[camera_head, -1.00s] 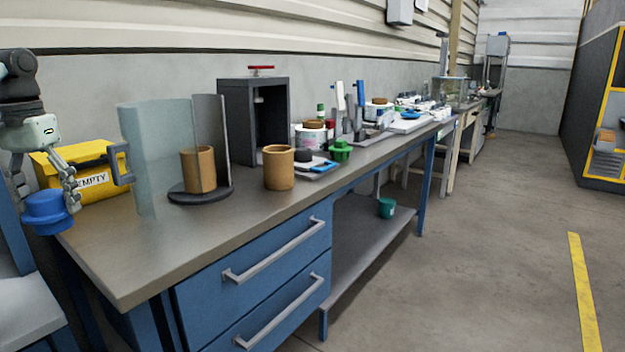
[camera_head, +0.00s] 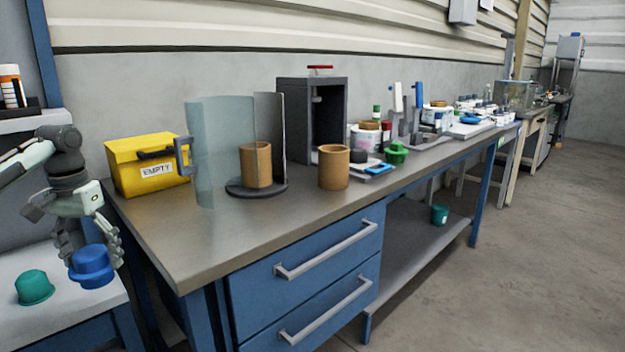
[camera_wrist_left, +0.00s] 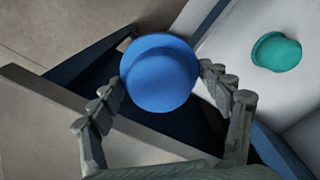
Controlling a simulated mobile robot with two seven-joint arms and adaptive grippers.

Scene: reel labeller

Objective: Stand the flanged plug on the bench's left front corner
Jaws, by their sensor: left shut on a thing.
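A blue flanged plug (camera_head: 91,268) is held by my left gripper (camera_head: 92,248), just left of the bench's left end and off its top. In the left wrist view the plug (camera_wrist_left: 160,72) sits between the two fingers, which are shut on it. The bench (camera_head: 190,252) has a bare left front corner, to the right of the plug. The gripper's fingers hide part of the plug's sides. My right gripper is not in view.
A teal plug (camera_head: 34,287) stands on a white-topped side table (camera_head: 70,310) at left. A yellow EMPTY box (camera_head: 150,165), a clear curved screen (camera_head: 207,150) and tan cylinders (camera_head: 333,168) stand further back on the bench. A gap lies between side table and bench.

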